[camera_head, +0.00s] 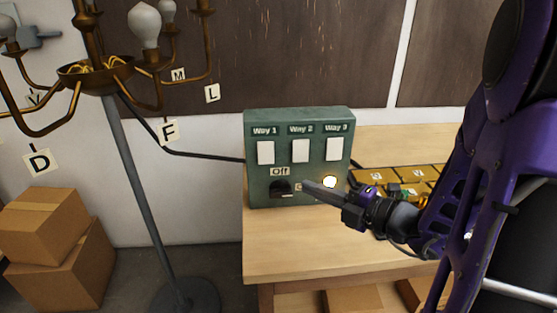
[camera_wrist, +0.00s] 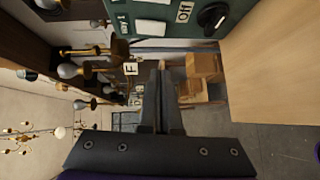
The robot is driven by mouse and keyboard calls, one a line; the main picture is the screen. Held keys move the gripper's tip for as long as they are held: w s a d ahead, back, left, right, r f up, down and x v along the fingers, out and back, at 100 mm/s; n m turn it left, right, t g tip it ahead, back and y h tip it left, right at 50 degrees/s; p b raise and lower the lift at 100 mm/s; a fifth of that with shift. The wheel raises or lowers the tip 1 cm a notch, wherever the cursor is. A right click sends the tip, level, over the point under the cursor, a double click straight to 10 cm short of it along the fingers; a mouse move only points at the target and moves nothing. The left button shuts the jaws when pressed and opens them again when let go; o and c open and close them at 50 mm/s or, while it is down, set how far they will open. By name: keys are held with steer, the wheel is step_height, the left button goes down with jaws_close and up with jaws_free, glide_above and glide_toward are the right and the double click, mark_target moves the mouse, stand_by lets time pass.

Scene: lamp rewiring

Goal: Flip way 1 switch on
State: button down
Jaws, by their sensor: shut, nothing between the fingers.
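The green switch box (camera_head: 298,180) stands on the wooden table with white switches labelled Way 1, Way 2 and Way 3. The Way 1 switch (camera_head: 265,153) is the leftmost; I cannot tell its position. Below it is a black knob (camera_head: 280,188) beside an "Off" label. My gripper (camera_head: 306,185) is shut and empty in front of the lower part of the box, right of the knob and below the Way 1 switch. In the wrist view the closed fingers (camera_wrist: 160,70) point past the box, whose face (camera_wrist: 180,22) shows at the top; contact is not clear.
A brass lamp (camera_head: 95,75) with bulbs and letter tags stands at left, its dark cable running to the box. Cardboard boxes (camera_head: 60,250) sit on the floor at left. A yellow tray (camera_head: 400,175) lies right of the box. The table front (camera_head: 300,255) is clear.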

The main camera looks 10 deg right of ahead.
steer(key=shift+s, duration=0.1)
steer(key=shift+a, duration=0.1)
steer(key=b, duration=0.2)
glide_toward(261, 162)
steer(key=s+a+x, duration=0.1)
steer(key=x, duration=0.4)
steer(key=shift+w+d, duration=0.25)
steer(key=shift+w, duration=0.5)
